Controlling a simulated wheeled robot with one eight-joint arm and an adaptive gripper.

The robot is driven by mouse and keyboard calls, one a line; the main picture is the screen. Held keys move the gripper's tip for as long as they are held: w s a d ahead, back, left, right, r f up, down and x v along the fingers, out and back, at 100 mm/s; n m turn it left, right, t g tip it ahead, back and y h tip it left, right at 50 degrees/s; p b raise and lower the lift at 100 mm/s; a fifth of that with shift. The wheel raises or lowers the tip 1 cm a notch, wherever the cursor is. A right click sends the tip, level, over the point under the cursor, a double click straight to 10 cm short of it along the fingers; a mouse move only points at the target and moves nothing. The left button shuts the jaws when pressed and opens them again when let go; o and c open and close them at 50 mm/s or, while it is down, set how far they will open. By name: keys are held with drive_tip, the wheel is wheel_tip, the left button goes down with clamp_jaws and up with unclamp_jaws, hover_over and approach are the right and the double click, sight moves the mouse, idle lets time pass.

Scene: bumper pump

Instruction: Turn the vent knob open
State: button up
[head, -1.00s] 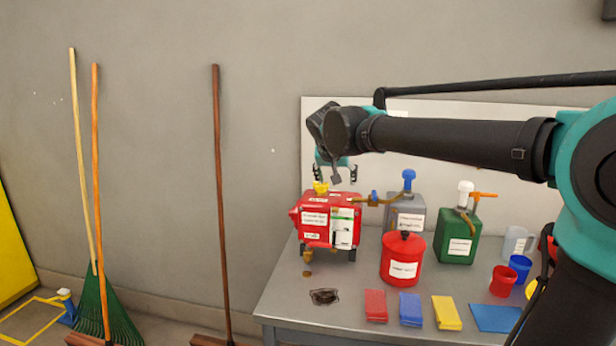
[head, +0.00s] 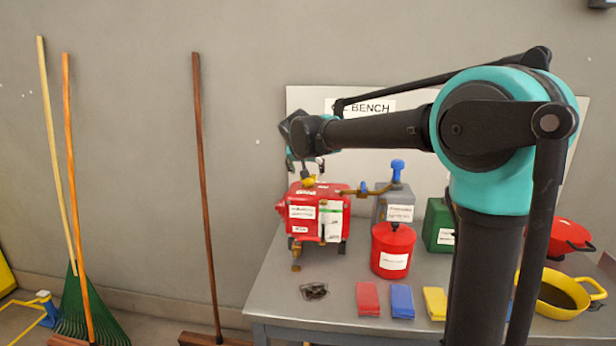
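A red pump box (head: 318,216) with white labels stands at the left end of the bench. A small yellow knob (head: 309,181) sits on its top and is probably the vent knob. My gripper (head: 306,167) is just above the knob, pointing down, with its fingers apart. It is small in the view, and I cannot tell whether the fingers touch the knob. A brass pipe with a blue-handled valve (head: 364,188) leaves the box's right side. A brass fitting (head: 296,267) hangs under its front left.
A red can (head: 392,250), grey can (head: 398,206) and green can (head: 438,224) stand right of the box. A dark stain (head: 314,292) and coloured cloths (head: 401,301) lie in front. A yellow pan (head: 560,296) is at right. Brooms lean on the wall.

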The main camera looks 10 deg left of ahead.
drive_tip(key=shift+x, duration=2.35)
drive_tip(key=c, duration=1.2)
drive_tip(key=n+g+y, duration=0.1)
drive_tip(key=n+y, duration=0.3)
drive_tip(key=n, duration=0.1)
drive_tip(key=shift+d+n, duration=0.1)
drive_tip(key=shift+n, duration=0.2)
drive_tip(key=shift+n+g+y, duration=1)
drive_tip(key=shift+n+y, duration=0.5)
drive_tip(key=shift+n, duration=0.7)
